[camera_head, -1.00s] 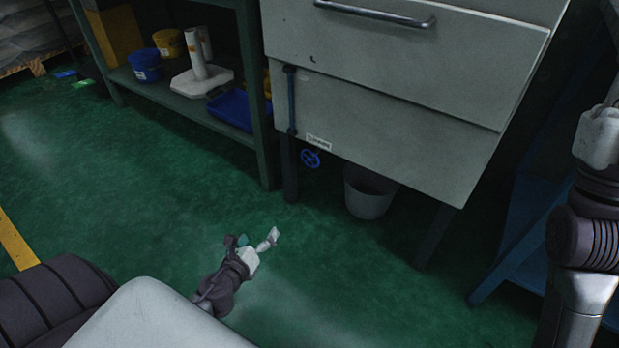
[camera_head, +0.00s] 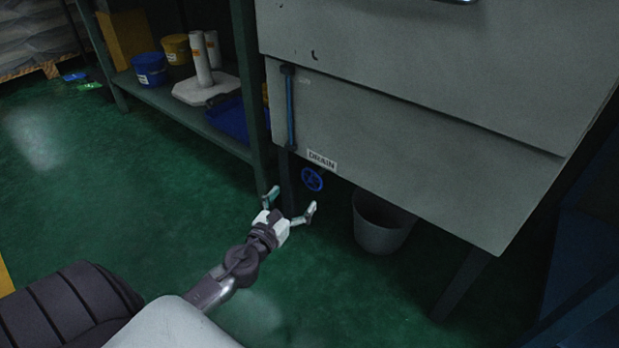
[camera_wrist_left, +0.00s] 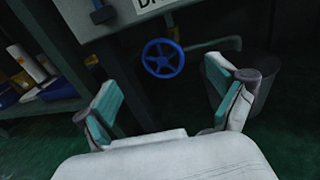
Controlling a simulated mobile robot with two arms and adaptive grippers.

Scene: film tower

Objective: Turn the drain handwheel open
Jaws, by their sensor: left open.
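The drain handwheel (camera_head: 312,179) is a small blue spoked wheel under the front of the grey cabinet, just below a white DRAIN label (camera_head: 321,160). My left gripper (camera_head: 290,203) is open and empty, a little below and to the left of the wheel in the head view. In the left wrist view the handwheel (camera_wrist_left: 163,58) shows ahead, above and between the two spread fingers (camera_wrist_left: 166,95), apart from both. My right gripper is not in view.
The grey cabinet (camera_head: 400,130) overhangs the wheel. A grey bucket (camera_head: 380,225) stands on the floor to the right. A green shelf (camera_head: 190,115) with tubs and a blue tray stands at left. The green floor (camera_head: 130,210) in front is clear.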

